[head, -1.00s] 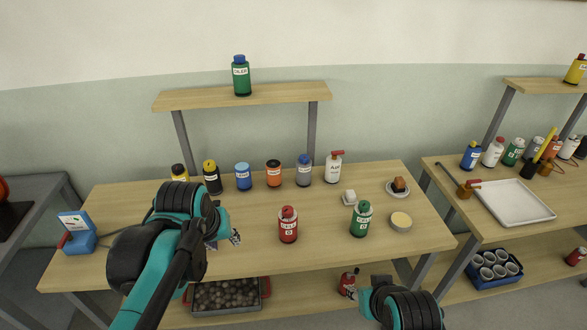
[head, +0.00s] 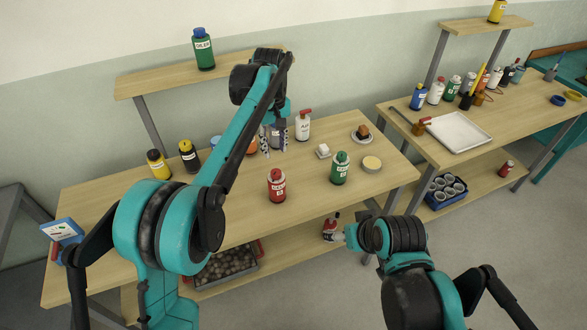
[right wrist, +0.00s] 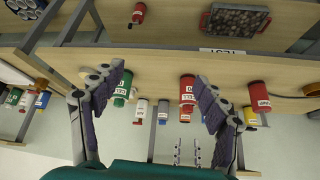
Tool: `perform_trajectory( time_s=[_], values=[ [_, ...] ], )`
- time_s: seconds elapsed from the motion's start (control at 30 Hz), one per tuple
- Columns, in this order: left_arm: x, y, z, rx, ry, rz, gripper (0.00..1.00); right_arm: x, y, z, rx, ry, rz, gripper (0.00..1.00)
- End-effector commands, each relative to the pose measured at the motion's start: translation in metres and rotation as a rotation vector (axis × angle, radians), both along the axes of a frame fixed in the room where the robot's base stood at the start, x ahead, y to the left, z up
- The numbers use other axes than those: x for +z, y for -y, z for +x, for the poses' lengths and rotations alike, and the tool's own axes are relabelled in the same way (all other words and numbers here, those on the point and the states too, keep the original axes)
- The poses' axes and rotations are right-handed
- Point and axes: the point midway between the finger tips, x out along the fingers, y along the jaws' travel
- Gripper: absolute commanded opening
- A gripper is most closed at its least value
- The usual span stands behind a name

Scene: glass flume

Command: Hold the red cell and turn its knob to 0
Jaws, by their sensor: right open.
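A red cell (head: 277,186), a small canister with a white label, stands upright near the middle table's front edge. In the right wrist view, which is upside down, a red cell (right wrist: 187,90) shows near the right finger, and a second red cell (right wrist: 259,97) stands farther right. The knob setting is too small to read. My left gripper (head: 274,140) points down with fingers apart, empty, behind the red cell and in front of a grey bottle (head: 277,133). My right gripper (right wrist: 160,82) is open and empty, in front of the table; its fingers are mostly hidden in the head view.
Bottles line the back.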

Motion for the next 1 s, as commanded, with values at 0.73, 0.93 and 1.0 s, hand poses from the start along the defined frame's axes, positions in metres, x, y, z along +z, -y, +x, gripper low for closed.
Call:
perform_trajectory(
  time_s=[0.73, 0.93, 1.0],
  values=[
    [0.000, 0.000, 0.000, -0.001, 0.001, 0.000, 0.34, -0.017, -0.077, 0.171, 0.738, 0.031, 0.266, 0.73],
    [0.000, 0.000, 0.000, -0.001, 0.001, 0.000, 0.34, -0.040, -0.086, 0.211, 0.946, 0.160, 0.338, 0.73],
    [0.000, 0.000, 0.000, -0.001, 0.001, 0.000, 0.34, -0.049, -0.088, 0.222, 1.015, 0.217, 0.360, 0.73]
  ],
)
